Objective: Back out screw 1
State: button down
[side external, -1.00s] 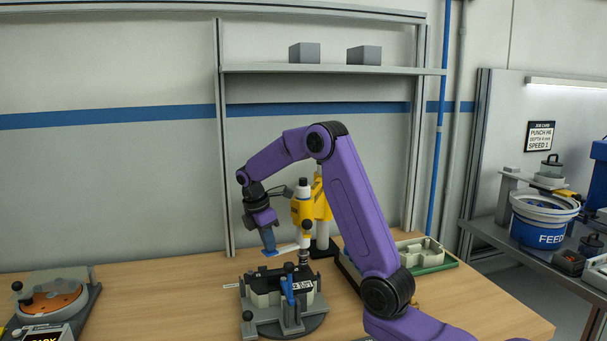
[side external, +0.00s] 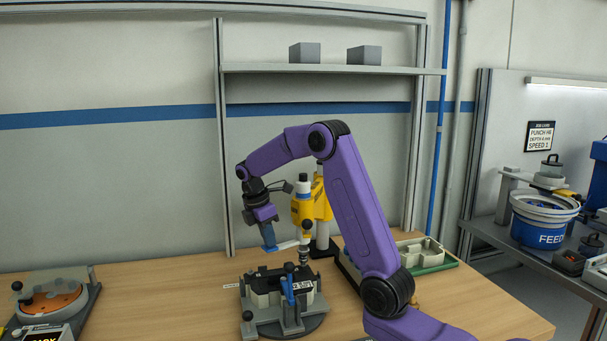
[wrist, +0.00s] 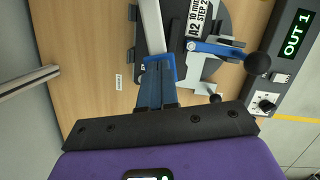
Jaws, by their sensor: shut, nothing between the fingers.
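My gripper (side external: 271,248) has blue fingers and is shut, with nothing between them. It is at the left end of the white bar (side external: 288,244) of the yellow driver unit (side external: 310,208). In the wrist view the blue fingertips (wrist: 158,65) lie over the near end of this bar (wrist: 153,25); I cannot tell whether they touch it. Below is the fixture (side external: 284,297), with a black-topped white workpiece (side external: 264,279) clamped in it. Screw 1 cannot be made out. A display (wrist: 295,33) reads "OUT 1" in green.
A blue clamp lever (side external: 289,288) stands up at the fixture's front. A green-edged tray (side external: 430,266) lies right of the driver. A round orange device (side external: 52,300) sits at far left. The wooden table (side external: 165,290) between it and the fixture is clear.

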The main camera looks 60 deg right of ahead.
jog(key=s+d+v, duration=0.1)
jog(key=v, duration=0.6)
jog(key=shift+d+r, duration=0.25)
jog(key=shift+r, duration=0.2)
jog(key=shift+w+a, duration=0.1)
jog(key=shift+w, duration=0.05)
dwell(0.5)
jog(key=s+a+f+t, duration=0.1)
jog(key=s+a, duration=0.2)
jog(key=a, duration=0.3)
jog(key=s+a+f+y, duration=0.1)
jog(key=s+a, duration=0.2)
jog(key=a, duration=0.4)
jog(key=s+a+f+t, duration=0.1)
jog(key=s+a, duration=0.2)
jog(key=a, duration=0.3)
jog(key=s+a+f+y, duration=0.1)
jog(key=s+a+f, duration=0.1)
jog(key=s, duration=0.9)
jog(key=s+a+f, duration=0.3)
jog(key=s, duration=0.9)
jog(key=shift+f+y, duration=0.2)
jog(key=shift+y, duration=0.2)
